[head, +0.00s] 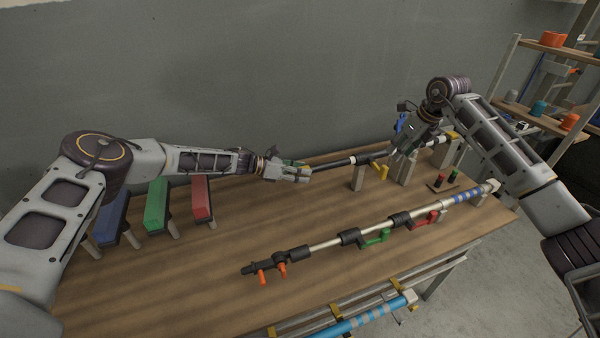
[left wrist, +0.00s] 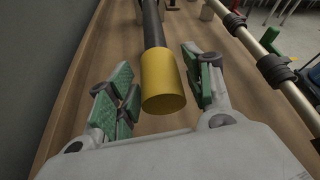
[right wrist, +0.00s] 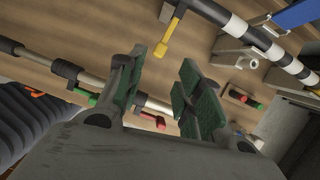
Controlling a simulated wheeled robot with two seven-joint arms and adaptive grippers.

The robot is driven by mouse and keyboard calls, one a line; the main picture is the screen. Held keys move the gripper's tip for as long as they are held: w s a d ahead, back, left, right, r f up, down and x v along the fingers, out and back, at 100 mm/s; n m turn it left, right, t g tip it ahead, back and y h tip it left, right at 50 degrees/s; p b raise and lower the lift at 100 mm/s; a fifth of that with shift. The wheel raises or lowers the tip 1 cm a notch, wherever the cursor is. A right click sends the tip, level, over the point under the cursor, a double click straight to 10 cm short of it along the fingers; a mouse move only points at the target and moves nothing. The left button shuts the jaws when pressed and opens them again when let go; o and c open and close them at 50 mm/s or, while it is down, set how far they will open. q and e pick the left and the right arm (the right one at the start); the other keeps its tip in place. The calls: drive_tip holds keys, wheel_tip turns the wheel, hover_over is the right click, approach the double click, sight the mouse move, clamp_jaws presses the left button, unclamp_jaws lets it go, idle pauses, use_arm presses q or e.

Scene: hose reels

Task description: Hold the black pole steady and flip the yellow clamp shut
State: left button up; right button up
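The black pole (head: 335,163) lies across grey stands at the back of the table. Its yellow end (left wrist: 163,82) is between the fingers of my left gripper (left wrist: 160,85), which looks open with small gaps on both sides. In the head view my left gripper (head: 300,172) is at the pole's left end. The yellow clamp (head: 381,171) sticks out and down from a dark collar on the pole; it also shows in the right wrist view (right wrist: 166,39).
A second pole (head: 330,243) with green and red clamps lies in front, parallel to the black one. Blue, green and red blocks (head: 156,205) stand at the left. Small red and green pegs (head: 441,179) are at the right. A shelf (head: 545,125) stands behind right.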

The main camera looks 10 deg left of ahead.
use_arm(q)
clamp_jaws()
use_arm(e)
clamp_jaws()
drive_tip(key=s+a+f+m+t+y, duration=0.1)
drive_tip(key=s+a+m+t+y, duration=0.15)
drive_tip(key=a+y, duration=0.6)
drive_tip(key=s+a+f+m+t+y, duration=0.1)
drive_tip(key=s+a+f+t+y, duration=0.2)
drive_tip(key=a, duration=1)
drive_tip(key=s+d+f+m+t+h, duration=0.3)
drive_tip(key=d+m+t+h, duration=0.1)
drive_tip(key=m, duration=0.6)
drive_tip(key=s+d+f+m+t+h, duration=0.3)
drive_tip(key=d+f+m+t+h, duration=0.1)
drive_tip(key=d+m+h, duration=0.3)
drive_tip(key=d+m+t, duration=0.1)
drive_tip(key=d+m, duration=0.1)
drive_tip(key=m, duration=0.1)
drive_tip(key=shift+d, duration=0.2)
